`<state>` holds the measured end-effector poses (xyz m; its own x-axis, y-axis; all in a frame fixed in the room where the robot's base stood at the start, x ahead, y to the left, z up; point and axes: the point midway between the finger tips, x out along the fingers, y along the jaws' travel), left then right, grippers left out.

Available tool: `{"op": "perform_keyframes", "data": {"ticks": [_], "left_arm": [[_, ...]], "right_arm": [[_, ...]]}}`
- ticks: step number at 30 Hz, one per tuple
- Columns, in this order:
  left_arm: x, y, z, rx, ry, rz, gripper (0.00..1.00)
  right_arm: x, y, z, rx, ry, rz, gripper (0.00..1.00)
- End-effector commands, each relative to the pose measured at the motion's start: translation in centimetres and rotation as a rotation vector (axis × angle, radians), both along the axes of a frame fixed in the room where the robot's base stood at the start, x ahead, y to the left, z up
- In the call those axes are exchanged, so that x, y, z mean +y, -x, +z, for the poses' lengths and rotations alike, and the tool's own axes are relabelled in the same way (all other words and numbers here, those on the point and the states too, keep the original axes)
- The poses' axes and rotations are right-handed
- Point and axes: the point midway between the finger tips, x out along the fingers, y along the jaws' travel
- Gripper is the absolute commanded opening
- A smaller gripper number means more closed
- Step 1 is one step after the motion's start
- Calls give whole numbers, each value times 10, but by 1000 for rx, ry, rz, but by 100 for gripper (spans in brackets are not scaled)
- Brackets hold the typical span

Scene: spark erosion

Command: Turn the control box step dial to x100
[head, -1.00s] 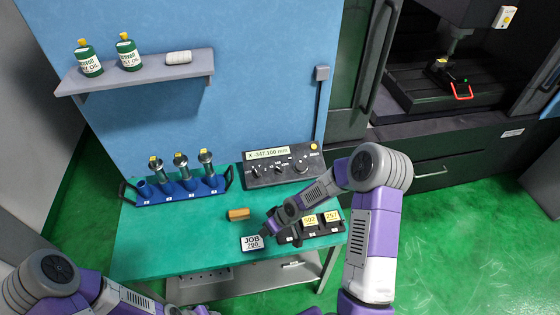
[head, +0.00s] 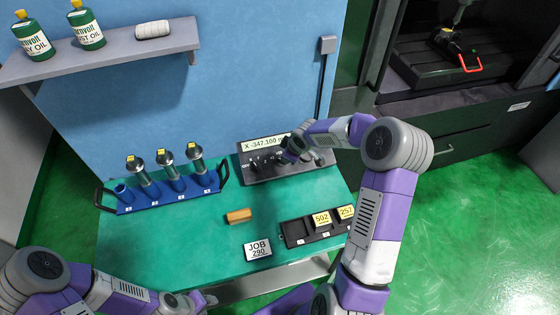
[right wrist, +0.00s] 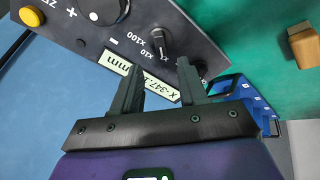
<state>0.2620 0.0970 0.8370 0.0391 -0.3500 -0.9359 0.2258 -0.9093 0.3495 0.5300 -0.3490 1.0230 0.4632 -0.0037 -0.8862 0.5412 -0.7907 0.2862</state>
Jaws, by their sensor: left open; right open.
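The dark control box (head: 246,173) stands at the back of the green table, its display reading X -347.100 mm. In the right wrist view its black step dial (right wrist: 160,40) shows beside the printed x100, x10 and x1 marks. My left gripper (head: 204,300) is low at the table's front edge, apart from the box.
A blue rack (head: 150,205) with several metal holders stands left of the box. An orange-brown block (head: 239,216), a JOB 290 card (head: 257,248) and a black tray (head: 297,234) lie in front. A shelf (head: 110,58) overhangs at upper left.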

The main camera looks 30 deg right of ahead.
Motion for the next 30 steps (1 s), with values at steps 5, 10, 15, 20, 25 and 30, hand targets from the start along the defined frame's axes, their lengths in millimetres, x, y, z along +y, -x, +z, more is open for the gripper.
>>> {"op": "perform_keyframes", "data": {"ticks": [5, 10, 15, 20, 25, 30], "left_arm": [[0, 0, -6, 0, 0, 0, 43], [0, 0, -8, 0, 0, 0, 43], [0, 0, -9, -1, 0, -1, 43], [0, 0, -9, -1, 0, -1, 43], [0, 0, -9, 0, 0, 0, 43], [0, 0, -9, 0, 0, 0, 43]], "right_arm": [[1, -6, -16, 1, -1, 1, 43], [1, -19, -40, 1, -3, 1, 43], [1, -30, -60, 0, -2, 1, 43], [0, -35, -69, -1, -1, 0, 43], [0, -35, -70, -1, -1, 0, 43], [0, -35, -70, -1, -1, 0, 32]]}}
